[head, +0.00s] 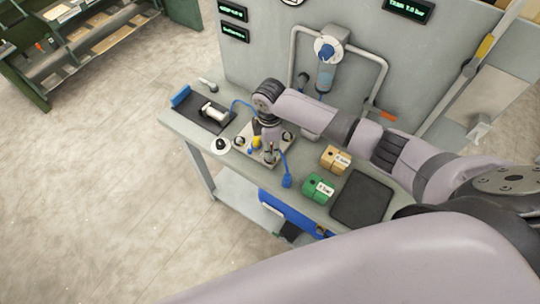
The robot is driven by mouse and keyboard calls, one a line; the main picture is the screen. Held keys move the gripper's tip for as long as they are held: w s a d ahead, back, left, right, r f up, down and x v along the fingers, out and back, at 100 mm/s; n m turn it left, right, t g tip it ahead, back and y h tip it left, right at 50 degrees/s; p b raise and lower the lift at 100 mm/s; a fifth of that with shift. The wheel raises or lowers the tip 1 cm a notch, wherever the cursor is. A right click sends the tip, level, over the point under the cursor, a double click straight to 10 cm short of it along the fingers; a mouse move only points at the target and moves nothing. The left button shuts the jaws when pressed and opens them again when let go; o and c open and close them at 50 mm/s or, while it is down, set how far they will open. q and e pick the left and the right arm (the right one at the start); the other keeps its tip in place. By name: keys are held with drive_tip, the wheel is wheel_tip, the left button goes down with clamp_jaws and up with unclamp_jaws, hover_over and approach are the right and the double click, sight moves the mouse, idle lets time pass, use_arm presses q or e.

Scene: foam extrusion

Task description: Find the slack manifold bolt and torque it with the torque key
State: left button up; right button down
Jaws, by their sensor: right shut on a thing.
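The manifold (252,155) is a pale plate on the bench, with several dark bolts or fittings and blue hoses. Which bolt is slack cannot be seen. My right gripper (266,143) points down over the manifold's middle and is shut. A small tool with a yellow part (257,142) shows at its fingertips; it seems to be the torque key, mostly hidden by the fingers. Whether its tip sits on a bolt cannot be told. My left gripper is out of view.
A black mat (190,112) with a white spool-like part lies at the bench's left. A tan box (335,159), a green box (318,188) and a dark pad (363,198) lie right. A wall pipe (384,75) rises behind.

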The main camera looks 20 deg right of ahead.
drive_tip(key=shift+r, duration=2.3)
wheel_tip(320, 180, up, 9)
idle(0.4)
drive_tip(key=s+f+m+b, duration=0.3)
drive_tip(key=s+m+b, duration=1)
drive_tip(key=m, duration=0.3)
drive_tip(key=shift+s+d+f+b, duration=0.15)
drive_tip(key=shift+f+b, duration=0.2)
drive_tip(key=shift+b, duration=0.4)
